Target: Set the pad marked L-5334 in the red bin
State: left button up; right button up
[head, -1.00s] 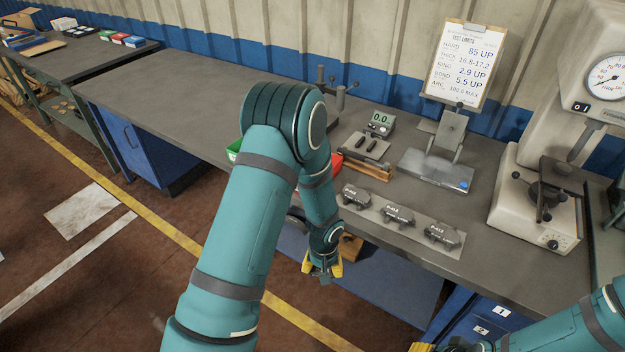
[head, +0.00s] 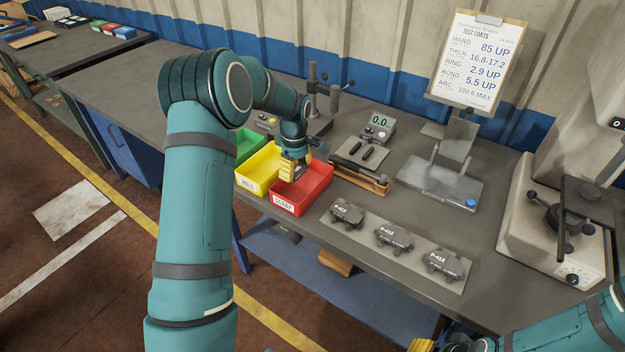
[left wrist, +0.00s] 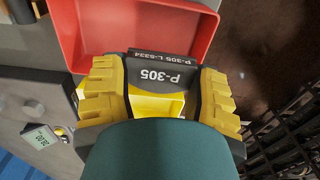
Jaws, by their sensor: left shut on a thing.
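My left gripper (head: 291,171) is shut on a dark grey pad (left wrist: 150,80), seen between its yellow fingers in the left wrist view. The pad's lettering reads P-305 and L-5334. In the head view the gripper hangs low at the border of the red bin (head: 320,191) and the yellow bin (head: 262,157); the fingers hide most of the pad. In the left wrist view the red bin (left wrist: 76,38) lies just beyond the pad, with yellow bin showing beneath it. My right gripper (head: 424,345) barely shows at the bottom edge; its jaws are cut off.
A green bin (head: 250,143) stands left of the yellow one. Several pads marked P-412 or similar lie on a grey mat (head: 345,239) to the right. A gauge (head: 378,128), a fixture (head: 360,157) and a metal stand (head: 440,183) are behind. The bench's left stretch is clear.

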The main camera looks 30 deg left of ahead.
pick_arm(q)
jog(key=shift+w+f, duration=0.15)
jog(key=shift+w, duration=0.2)
jog(key=shift+f, duration=0.3)
jog(key=b, duration=0.1)
send_over(298, 197)
notch_tip(298, 197, down, 5)
jog(key=shift+f, duration=0.15)
jog(key=shift+f+b, duration=0.3)
jog(key=shift+f, duration=1.6)
pick_arm(e)
jog(key=shift+f, duration=0.7)
jog(key=shift+w, duration=0.1)
pick_arm(q)
jog(key=o, duration=0.9)
jog(key=shift+o, duration=0.2)
